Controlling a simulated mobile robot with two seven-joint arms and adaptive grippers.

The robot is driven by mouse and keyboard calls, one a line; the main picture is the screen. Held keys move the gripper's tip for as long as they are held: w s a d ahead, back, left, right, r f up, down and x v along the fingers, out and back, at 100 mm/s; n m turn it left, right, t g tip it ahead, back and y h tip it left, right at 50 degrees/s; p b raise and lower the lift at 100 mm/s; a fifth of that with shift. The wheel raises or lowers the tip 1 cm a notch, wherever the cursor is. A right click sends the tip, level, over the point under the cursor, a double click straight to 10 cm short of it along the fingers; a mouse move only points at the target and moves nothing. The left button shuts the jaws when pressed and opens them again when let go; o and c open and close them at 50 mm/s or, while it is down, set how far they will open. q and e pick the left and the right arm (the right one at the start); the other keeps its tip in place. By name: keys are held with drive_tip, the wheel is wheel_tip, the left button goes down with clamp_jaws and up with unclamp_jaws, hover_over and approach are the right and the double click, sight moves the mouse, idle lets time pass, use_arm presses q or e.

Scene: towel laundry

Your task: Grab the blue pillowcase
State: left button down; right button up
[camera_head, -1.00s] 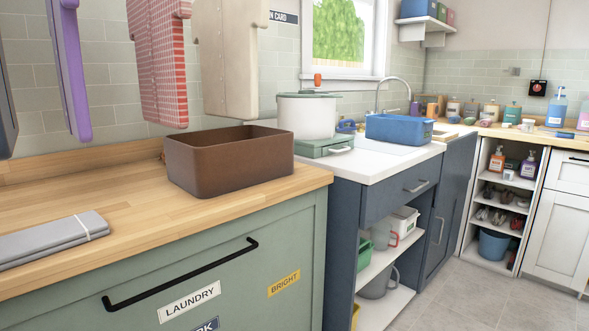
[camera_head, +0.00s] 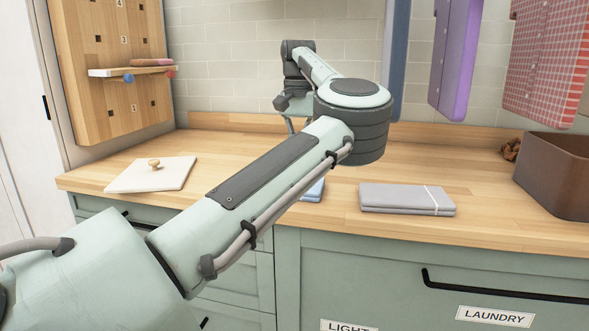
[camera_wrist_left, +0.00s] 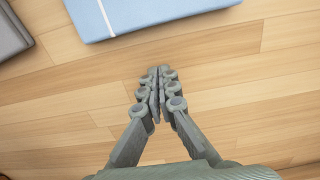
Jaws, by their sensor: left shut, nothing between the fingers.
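The blue pillowcase (camera_wrist_left: 150,14) is a folded light-blue cloth with a white stripe, lying flat on the wooden counter at the top of the left wrist view. In the head view only a small corner of it (camera_head: 315,191) shows below my left arm, which hides the rest. My left gripper (camera_wrist_left: 160,72) is shut and empty, with its fingertips a little short of the cloth's near edge and apart from it. In the head view my left gripper (camera_head: 291,126) is partly hidden behind the arm. My right gripper is not in view.
A folded grey cloth (camera_head: 407,198) lies right of the blue one. A white board with a knob (camera_head: 151,174) lies at the left, and a brown bin (camera_head: 556,175) stands at the right. Purple (camera_head: 453,60) and red checked (camera_head: 548,62) cloths hang above the counter.

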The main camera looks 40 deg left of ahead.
use_arm(q)
drive_tip(key=shift+s+d+f, duration=0.3)
drive_tip(key=shift+s+d, duration=0.05)
drive_tip(key=shift+s, duration=0.25)
drive_tip(key=shift+s+d+f, duration=0.25)
drive_tip(key=shift+s+d, duration=0.05)
drive_tip(key=shift+s, duration=0.25)
drive_tip(key=shift+s+d, duration=0.25)
drive_tip(key=shift+s, duration=0.4)
